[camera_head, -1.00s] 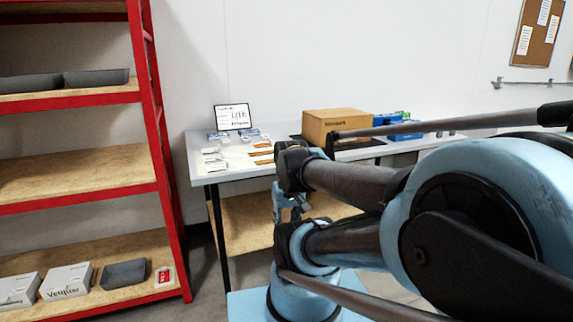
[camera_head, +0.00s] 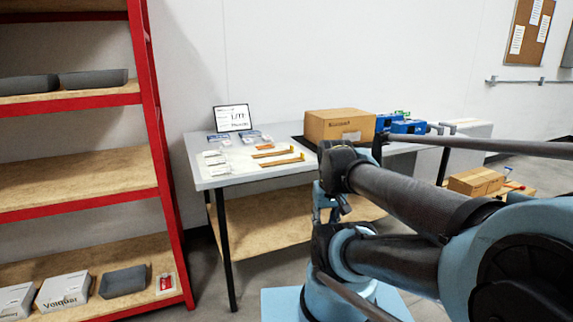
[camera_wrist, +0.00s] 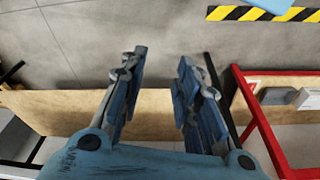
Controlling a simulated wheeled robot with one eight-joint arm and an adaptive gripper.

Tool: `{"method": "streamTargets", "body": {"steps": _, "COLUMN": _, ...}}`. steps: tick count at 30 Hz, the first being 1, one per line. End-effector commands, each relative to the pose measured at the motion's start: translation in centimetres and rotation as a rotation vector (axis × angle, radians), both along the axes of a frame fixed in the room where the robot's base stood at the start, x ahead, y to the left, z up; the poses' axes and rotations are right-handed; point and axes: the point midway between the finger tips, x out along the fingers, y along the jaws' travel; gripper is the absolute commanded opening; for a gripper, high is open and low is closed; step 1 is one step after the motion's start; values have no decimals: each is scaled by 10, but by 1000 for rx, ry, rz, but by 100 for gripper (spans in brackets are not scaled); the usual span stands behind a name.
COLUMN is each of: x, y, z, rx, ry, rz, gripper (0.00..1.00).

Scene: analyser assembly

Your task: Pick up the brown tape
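I cannot make out a roll of brown tape for certain. Two flat brown strips lie on the white table (camera_head: 222,182): the far strip (camera_head: 273,152) and the near strip (camera_head: 283,161), left of a cardboard box. My gripper (camera_wrist: 157,68) is open and empty in the wrist view, its two blue-grey fingers apart. It hangs over a wooden shelf board and the grey floor, with no strip between the fingers. In the head view my arm stands in front of the table's right part, and I cannot clearly pick out the gripper there.
The cardboard box (camera_head: 339,125) and blue devices (camera_head: 408,127) stand at the back right of the table. A sign (camera_head: 232,118) stands behind small packets. A red-framed shelf (camera_head: 163,140) stands on the left. More cardboard boxes (camera_head: 476,181) sit low at the right.

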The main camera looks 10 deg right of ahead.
Motion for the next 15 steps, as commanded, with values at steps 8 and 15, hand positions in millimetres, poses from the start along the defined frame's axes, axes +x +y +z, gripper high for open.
{"method": "streamTargets", "body": {"steps": 8, "x": 48, "y": 4, "z": 56, "rx": 5, "ry": -9, "rz": 44, "gripper": 30}}
{"method": "streamTargets", "body": {"steps": 15, "x": 121, "y": 4, "z": 121, "rx": 9, "ry": -22, "rz": 105, "gripper": 30}}
